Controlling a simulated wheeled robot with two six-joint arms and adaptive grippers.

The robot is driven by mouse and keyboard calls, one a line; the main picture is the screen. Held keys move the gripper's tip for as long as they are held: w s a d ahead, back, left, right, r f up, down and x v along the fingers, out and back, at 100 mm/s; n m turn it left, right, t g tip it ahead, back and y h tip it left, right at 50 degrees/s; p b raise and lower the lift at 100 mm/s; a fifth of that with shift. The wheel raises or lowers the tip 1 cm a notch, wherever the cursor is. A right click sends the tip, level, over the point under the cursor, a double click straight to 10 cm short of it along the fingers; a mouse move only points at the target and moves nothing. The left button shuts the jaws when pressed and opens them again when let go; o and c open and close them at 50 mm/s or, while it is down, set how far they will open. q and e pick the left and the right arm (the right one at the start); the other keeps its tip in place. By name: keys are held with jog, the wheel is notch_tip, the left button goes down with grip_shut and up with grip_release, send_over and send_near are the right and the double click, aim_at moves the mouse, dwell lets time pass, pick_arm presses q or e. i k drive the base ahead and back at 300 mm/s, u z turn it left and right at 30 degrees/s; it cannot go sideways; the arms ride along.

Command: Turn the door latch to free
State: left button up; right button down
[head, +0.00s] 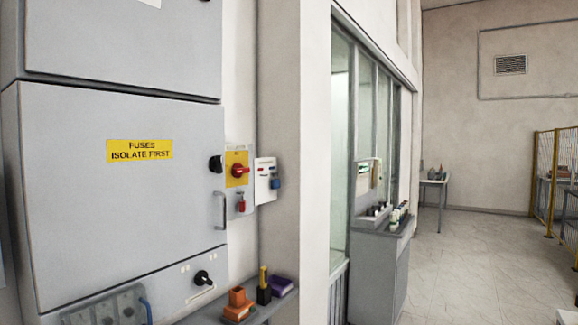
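A grey cabinet door (90,200) fills the left of the head view and carries a yellow label reading "FUSES ISOLATE FIRST" (140,150). At its right edge is a black knob (215,164), which looks like the door latch; its exact turn position is too small to tell. A grey bar handle (220,210) stands below it. The door looks closed. Lower down, a black rotary knob with a pointer (203,279) sits on a panel below the door. Neither of my grippers is in view.
Right of the door are a red rotary switch on a yellow plate (239,170), a red padlock (241,203) and a blue padlock (276,182). A shelf (265,311) below holds orange, black and purple items. Open floor (465,260) lies at the right.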

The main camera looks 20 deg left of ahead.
aim_at(217, 164)
jog(key=z, duration=0.05)
jog(key=i, duration=2.4)
jog(key=u, duration=3.85)
jog(key=k, duration=0.85)
jog(key=z, duration=0.65)
